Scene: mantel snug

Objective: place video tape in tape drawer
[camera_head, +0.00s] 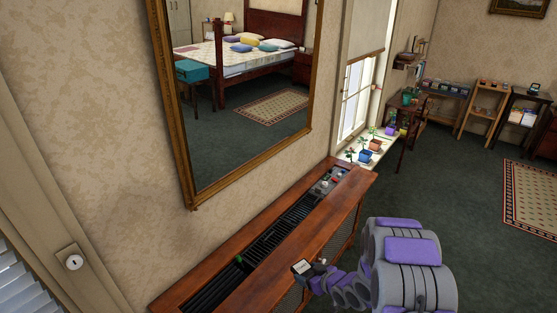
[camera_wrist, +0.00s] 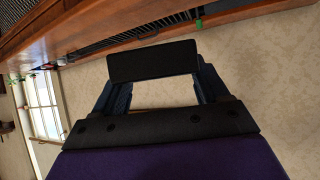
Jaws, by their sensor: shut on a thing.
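My gripper (camera_head: 318,268) is over the front edge of a long wooden cabinet (camera_head: 335,223). It is shut on a dark, flat, box-shaped thing, which looks like the video tape (camera_wrist: 152,60). In the head view the tape shows a pale face (camera_head: 302,267). In the wrist view it spans between the two fingers, apart from the cabinet top as far as I can tell. I cannot make out a tape drawer for certain in either view.
The cabinet top has long black slotted strips (camera_head: 208,291), with a small green thing (camera_head: 238,260) among them. Small items (camera_head: 325,184) sit at its far end. A gold-framed mirror (camera_head: 190,150) hangs above. Potted plants (camera_head: 365,156) stand by the window. Open carpet lies right.

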